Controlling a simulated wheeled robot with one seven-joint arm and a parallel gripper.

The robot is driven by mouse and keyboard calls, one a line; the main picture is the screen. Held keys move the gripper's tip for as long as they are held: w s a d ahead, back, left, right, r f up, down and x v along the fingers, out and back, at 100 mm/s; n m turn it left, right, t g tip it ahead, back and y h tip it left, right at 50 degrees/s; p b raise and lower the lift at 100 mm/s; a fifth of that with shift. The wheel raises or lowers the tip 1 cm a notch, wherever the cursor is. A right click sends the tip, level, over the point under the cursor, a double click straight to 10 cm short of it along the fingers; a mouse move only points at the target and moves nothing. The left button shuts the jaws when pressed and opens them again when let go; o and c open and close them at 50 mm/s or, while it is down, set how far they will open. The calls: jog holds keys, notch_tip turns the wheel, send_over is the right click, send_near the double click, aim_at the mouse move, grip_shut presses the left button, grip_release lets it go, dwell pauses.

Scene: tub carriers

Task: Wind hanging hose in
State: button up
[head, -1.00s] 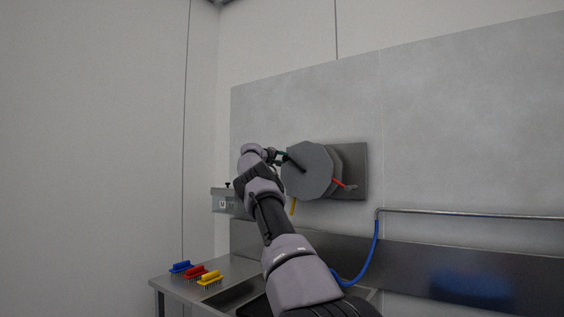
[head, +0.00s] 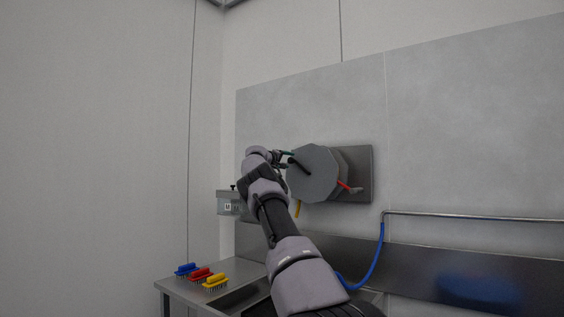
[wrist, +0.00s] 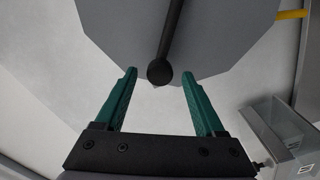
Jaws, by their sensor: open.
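A short yellow hose end (head: 297,209) hangs below the reel and shows at the upper right of the wrist view (wrist: 291,14). My gripper (wrist: 158,75) is open, its green fingers on either side of the knob, with gaps to both. In the head view my gripper (head: 285,154) is small and partly hidden.
A red lever (head: 350,187) juts from the reel's right. A box marked M (head: 229,203) is on the wall at left. Blue, red and yellow brushes (head: 201,274) lie on a steel bench (head: 183,287). A blue hose (head: 377,258) hangs from a pipe (head: 470,216).

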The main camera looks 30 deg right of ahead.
jog(key=v, duration=1)
jog(key=shift+a, duration=0.2)
jog(key=shift+s, duration=0.1)
